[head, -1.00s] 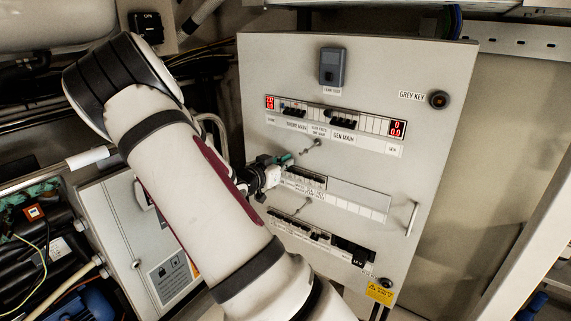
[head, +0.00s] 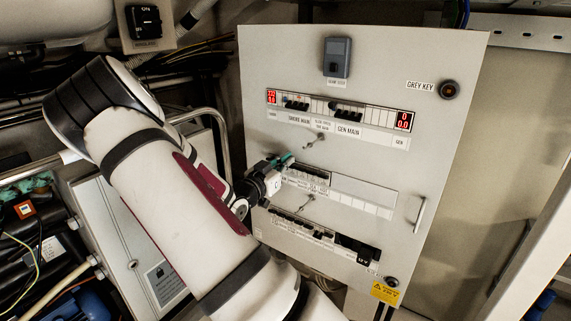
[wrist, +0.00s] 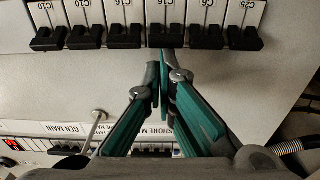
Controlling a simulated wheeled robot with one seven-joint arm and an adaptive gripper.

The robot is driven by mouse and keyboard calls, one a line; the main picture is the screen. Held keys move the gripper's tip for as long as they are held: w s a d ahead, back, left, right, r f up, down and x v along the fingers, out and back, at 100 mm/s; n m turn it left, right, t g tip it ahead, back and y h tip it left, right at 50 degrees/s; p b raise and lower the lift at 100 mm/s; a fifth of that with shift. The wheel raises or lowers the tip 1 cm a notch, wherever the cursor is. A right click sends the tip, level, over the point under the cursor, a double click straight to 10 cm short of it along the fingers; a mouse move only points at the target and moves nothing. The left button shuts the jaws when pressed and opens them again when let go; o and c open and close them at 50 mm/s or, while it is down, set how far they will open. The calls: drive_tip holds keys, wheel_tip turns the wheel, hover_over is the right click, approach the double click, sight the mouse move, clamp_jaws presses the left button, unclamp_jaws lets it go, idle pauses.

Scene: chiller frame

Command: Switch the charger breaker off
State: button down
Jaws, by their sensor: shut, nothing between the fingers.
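The breaker panel (head: 455,130) fills the middle of the head view. Its middle breaker row (head: 308,179) lies just right of my gripper (head: 290,158). In the wrist view this row shows black toggles marked C10, C10, C16, C16, C6 and C25. My gripper (wrist: 163,68) is shut and empty, its green-padded fingers pointing at the row. Its tips are just below the second C16 toggle (wrist: 165,36); I cannot tell whether they touch it. The row's name labels are too small to read, so I cannot tell which toggle is the charger breaker.
The upper row carries SHORE MAIN and GEN MAIN labels (head: 347,130) and red displays. A small lever (head: 316,139) sticks out below it. A lower breaker row (head: 300,224) and a door handle (head: 420,214) are nearby.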

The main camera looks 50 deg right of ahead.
drive_tip(key=shift+f, duration=0.2)
drive_tip(key=shift+a+f+t+h+b, duration=0.3)
drive_tip(key=shift+h+b, duration=0.5)
drive_tip(key=shift+b, duration=0.3)
drive_tip(key=shift+a+f+h+b, duration=0.1)
drive_tip(key=shift+f+h+b, duration=0.1)
drive_tip(key=shift+h+b, duration=0.5)
drive_tip(key=shift+f+h+b, duration=0.25)
drive_tip(key=shift+h+b, duration=0.05)
drive_tip(key=shift+b, duration=0.8)
drive_tip(key=h+b, duration=0.1)
drive_tip(key=b, duration=0.1)
drive_tip(key=f+h+b, duration=0.1)
drive_tip(key=b, duration=0.1)
drive_tip(key=shift+a, duration=0.25)
drive_tip(key=shift+s+r, duration=0.1)
drive_tip(key=shift+b, duration=0.3)
